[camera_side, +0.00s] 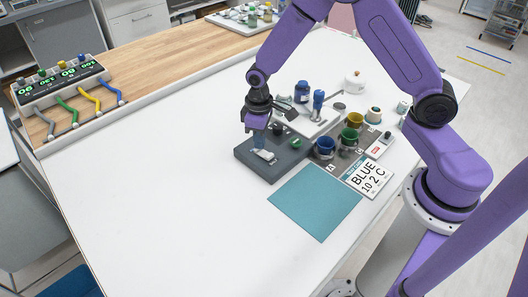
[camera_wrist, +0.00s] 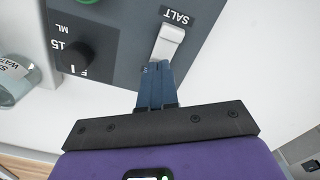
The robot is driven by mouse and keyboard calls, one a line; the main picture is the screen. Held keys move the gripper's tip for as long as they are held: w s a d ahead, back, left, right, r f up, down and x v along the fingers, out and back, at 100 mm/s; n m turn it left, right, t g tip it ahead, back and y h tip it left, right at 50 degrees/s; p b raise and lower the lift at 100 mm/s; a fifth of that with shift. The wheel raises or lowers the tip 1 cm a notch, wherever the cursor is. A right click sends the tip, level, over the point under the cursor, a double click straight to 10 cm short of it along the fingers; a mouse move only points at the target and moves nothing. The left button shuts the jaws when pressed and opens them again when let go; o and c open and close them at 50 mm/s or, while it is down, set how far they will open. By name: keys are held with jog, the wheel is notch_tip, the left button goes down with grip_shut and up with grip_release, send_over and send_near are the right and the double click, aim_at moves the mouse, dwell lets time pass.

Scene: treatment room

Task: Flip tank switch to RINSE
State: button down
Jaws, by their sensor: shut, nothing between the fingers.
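The grey tank unit (camera_side: 246,154) lies on the white table; its panel also shows in the wrist view (camera_wrist: 118,14). Its white switch (camera_wrist: 168,41) is a small rocker or lever beside a SALT label (camera_wrist: 176,16); it also shows in the side view (camera_side: 264,155). No RINSE label is readable; the panel beyond the switch's near end is behind my fingers. My gripper (camera_wrist: 157,68) is shut and empty, its blue fingertips just by the switch's end away from SALT. In the side view my gripper (camera_side: 260,147) points down over the unit. I cannot tell whether it touches the switch.
A black knob (camera_wrist: 75,57) and a green button (camera_side: 294,142) stand on the same unit. A bottle (camera_wrist: 14,82) is at the left in the wrist view. A teal mat (camera_side: 314,201) lies in front.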

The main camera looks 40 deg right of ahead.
aim_at(260, 151)
notch_tip(260, 151, up, 6)
dwell(0.8)
jog(key=shift+r, duration=0.1)
jog(key=s+a+r+n, duration=0.1)
jog(key=s+r+n, duration=0.1)
jog(key=s+r, duration=0.35)
jog(key=s+a+r+n, duration=0.1)
jog(key=s+r, duration=0.1)
jog(key=s, duration=0.7)
jog(key=s+d+r+n, duration=0.1)
jog(key=s+d, duration=0.1)
jog(key=s, duration=0.5)
jog(key=s+d+r+n, duration=0.2)
jog(key=s+d, duration=0.1)
jog(key=s, duration=0.4)
jog(key=shift+d+n, duration=0.3)
jog(key=shift+d, duration=0.05)
